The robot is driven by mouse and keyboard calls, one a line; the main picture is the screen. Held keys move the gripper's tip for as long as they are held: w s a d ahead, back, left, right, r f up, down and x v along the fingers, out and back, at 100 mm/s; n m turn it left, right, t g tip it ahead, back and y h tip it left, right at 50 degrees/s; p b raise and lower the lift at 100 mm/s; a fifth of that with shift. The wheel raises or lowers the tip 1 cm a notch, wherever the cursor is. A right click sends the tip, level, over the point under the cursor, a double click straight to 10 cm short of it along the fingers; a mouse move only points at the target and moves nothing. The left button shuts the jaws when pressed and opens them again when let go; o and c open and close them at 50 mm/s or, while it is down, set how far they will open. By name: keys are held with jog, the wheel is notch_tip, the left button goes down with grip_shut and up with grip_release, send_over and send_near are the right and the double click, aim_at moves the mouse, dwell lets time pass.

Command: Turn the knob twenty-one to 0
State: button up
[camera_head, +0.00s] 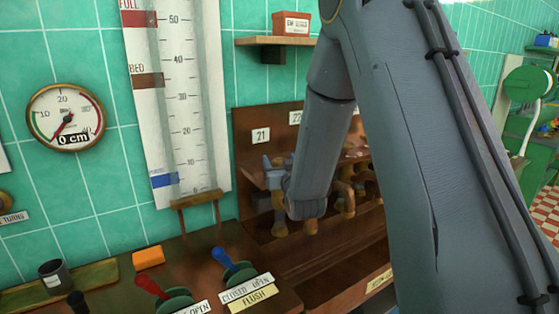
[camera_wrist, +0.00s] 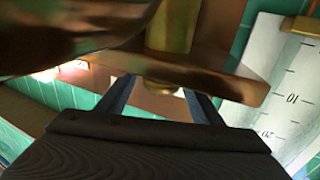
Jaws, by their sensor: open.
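The plate marked 21 (camera_head: 261,135) is on the wooden rack at the left end of a row of brass fittings. My gripper (camera_head: 272,172) is just below that plate, and the arm and gripper hide most of what is there. In the wrist view, the two dark fingers of my gripper (camera_wrist: 160,103) stand apart. A brass piece (camera_wrist: 172,30) with a rounded end and a flat bar shows at and beyond the fingertips. I cannot tell whether it is knob twenty-one or whether the fingers touch it. No knob pointer or scale is readable.
More brass fittings (camera_head: 347,195) stand close to the right of my gripper. Red (camera_head: 150,286) and blue (camera_head: 223,260) levers stand on the bench in front. A round gauge (camera_head: 66,117) with a "0 cm" plate and a tall white scale (camera_head: 180,100) are on the left wall.

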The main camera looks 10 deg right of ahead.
jog(key=c, duration=1.1)
jog(key=shift+o, duration=0.2)
jog(key=shift+a, duration=0.1)
jog(key=shift+h, duration=0.3)
jog(key=shift+a+f+m+h+b, duration=0.1)
jog(key=shift+a+m+h+b, duration=0.05)
jog(key=shift+m+h+b, duration=0.5)
jog(key=m+h, duration=0.2)
jog(key=m+g+h+b, duration=0.1)
jog(key=h, duration=0.2)
jog(key=shift+m+g, duration=0.3)
jog(key=shift+m, duration=0.05)
jog(key=m+g+h, duration=0.2)
jog(key=h, duration=0.1)
jog(key=m+g+h, duration=0.2)
jog(key=h, duration=0.1)
jog(key=shift+m+g+h, duration=0.25)
jog(key=shift+m+g, duration=0.15)
jog(key=shift+m+g+h, duration=0.9)
jog(key=shift+m+g, duration=0.1)
jog(key=shift+g, duration=0.6)
